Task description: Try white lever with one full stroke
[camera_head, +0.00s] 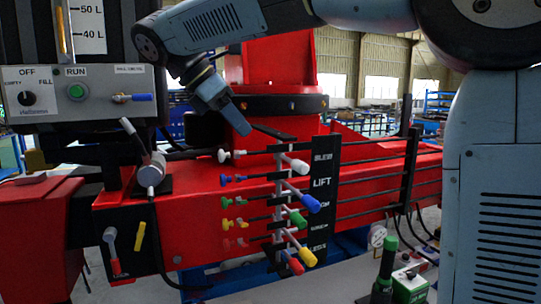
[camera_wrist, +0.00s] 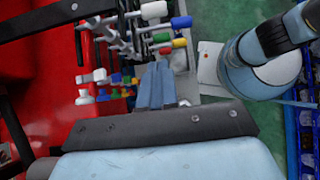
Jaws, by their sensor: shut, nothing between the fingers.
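The white lever (camera_head: 299,165) is the top one of a column of colored levers on the red crane. Its knob points right, beside the top label of the black label strip (camera_head: 321,182). A white-knobbed lever (camera_wrist: 153,10) also shows at the top of the wrist view. My gripper (camera_head: 243,130) is above and left of the white lever, apart from it. In the wrist view its two blue fingers (camera_wrist: 155,85) lie close together, shut, with nothing between them.
Below the white lever are blue (camera_head: 312,204), green (camera_head: 298,218), yellow (camera_head: 308,257) and red (camera_head: 296,267) levers, close together. Small colored knobs (camera_head: 226,179) stick out on the left. A control box (camera_head: 78,95) stands at left. A dark green-handled post (camera_head: 388,258) stands at lower right.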

